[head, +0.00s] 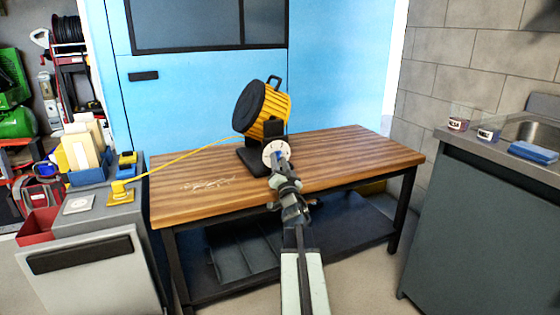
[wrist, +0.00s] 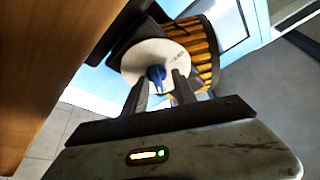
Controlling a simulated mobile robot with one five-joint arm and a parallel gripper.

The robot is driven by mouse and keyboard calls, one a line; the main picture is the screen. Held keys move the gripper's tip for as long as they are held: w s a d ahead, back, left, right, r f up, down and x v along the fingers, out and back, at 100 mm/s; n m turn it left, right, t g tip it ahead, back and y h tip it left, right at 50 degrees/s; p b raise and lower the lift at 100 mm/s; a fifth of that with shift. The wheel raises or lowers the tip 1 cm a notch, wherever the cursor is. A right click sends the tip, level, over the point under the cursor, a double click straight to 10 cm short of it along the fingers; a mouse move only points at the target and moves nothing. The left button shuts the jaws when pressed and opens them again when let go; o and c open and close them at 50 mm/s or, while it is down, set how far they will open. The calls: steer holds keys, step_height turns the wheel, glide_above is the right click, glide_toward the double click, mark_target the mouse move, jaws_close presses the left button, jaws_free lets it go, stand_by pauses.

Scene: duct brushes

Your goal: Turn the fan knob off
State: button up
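The yellow and black fan (head: 268,112) stands on the wooden table (head: 350,150), its round dark face turned to the left. A white dial (head: 270,149) sits low on its near side. In the wrist view, the dial (wrist: 135,62) carries a blue knob (wrist: 155,74) at its middle. My gripper (head: 280,163) is right in front of the dial in the head view. In the wrist view, my gripper (wrist: 160,84) has its two fingers apart on either side of the knob. Gaps show beside the knob; whether the fingertips reach past its front is unclear.
A yellow cord (head: 180,157) runs from the fan to a yellow block (head: 121,192) on the grey cabinet (head: 95,235) at left. A grey counter (head: 480,210) with a sink stands at right. The right part of the tabletop is clear.

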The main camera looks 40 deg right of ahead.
steer(key=shift+s+d+f, duration=0.1)
steer(key=shift+d, duration=0.05)
jaws_close()
steer(key=shift+s, duration=0.1)
